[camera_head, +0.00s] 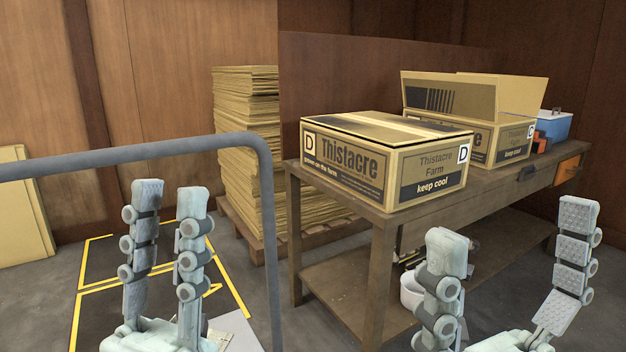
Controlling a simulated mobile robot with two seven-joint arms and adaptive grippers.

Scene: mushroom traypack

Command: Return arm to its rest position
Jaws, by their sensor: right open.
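My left gripper (170,188) is at the lower left, pointing up. Its two fingers stand nearly parallel with a gap between them, and nothing is held there. My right gripper (512,218) is at the lower right, also pointing up. Its fingers are spread wide and empty, in front of the wooden workbench (385,226). Neither gripper holds anything that I can see. Most of both arms is outside the view.
A closed Thistacre box (342,171) and an open-flapped box (480,137) stand on the bench, with a blue container (555,126) behind. Flat cardboard (243,140) is stacked on a pallet. A grey rail (130,158) crosses at left. Yellow lines (236,285) mark the floor.

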